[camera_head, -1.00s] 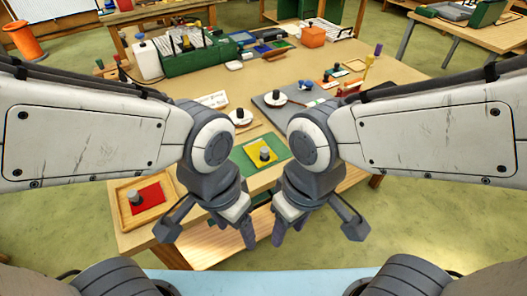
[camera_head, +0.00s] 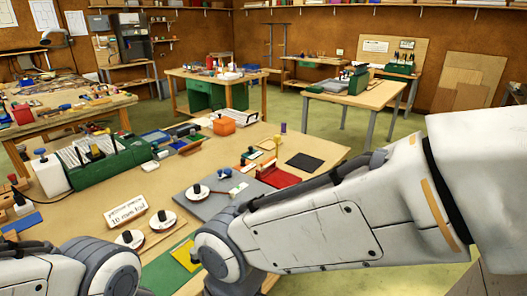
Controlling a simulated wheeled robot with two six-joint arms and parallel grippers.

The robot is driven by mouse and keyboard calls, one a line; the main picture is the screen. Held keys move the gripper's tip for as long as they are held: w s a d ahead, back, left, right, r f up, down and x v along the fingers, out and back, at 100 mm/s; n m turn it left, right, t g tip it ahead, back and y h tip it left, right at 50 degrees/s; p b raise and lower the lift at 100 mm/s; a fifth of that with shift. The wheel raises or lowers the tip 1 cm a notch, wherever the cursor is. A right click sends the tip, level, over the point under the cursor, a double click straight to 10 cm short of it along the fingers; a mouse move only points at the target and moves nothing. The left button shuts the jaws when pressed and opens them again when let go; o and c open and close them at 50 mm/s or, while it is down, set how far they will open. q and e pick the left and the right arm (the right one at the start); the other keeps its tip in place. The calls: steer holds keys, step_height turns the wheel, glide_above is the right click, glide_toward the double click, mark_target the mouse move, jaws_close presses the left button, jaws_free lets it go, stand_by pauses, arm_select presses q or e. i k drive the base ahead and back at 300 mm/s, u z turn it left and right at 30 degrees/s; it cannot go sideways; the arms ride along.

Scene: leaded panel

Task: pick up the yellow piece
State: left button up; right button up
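The yellow piece (camera_head: 185,256) lies on a green mat (camera_head: 158,272) at the near edge of the table, low in the head view. My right arm covers part of both, and the knob seen on the piece earlier cannot be made out clearly. My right arm comes in from the right, with its wrist joint just right of the yellow piece; its gripper is below the frame. My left arm shows only at the lower left, and its gripper is also out of view.
A white card (camera_head: 126,210) with lettering stands behind white discs with dark knobs (camera_head: 164,220). A grey board (camera_head: 215,205), a red holder (camera_head: 279,176) and an orange box (camera_head: 223,125) lie farther back. A green rack (camera_head: 105,160) stands left. Bare tabletop separates them.

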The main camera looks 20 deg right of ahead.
mark_target(186, 255)
steer(key=z, duration=0.05)
steer(key=k, duration=0.5)
steer(key=z, duration=1)
steer(key=i, duration=1)
steer(key=u, duration=2)
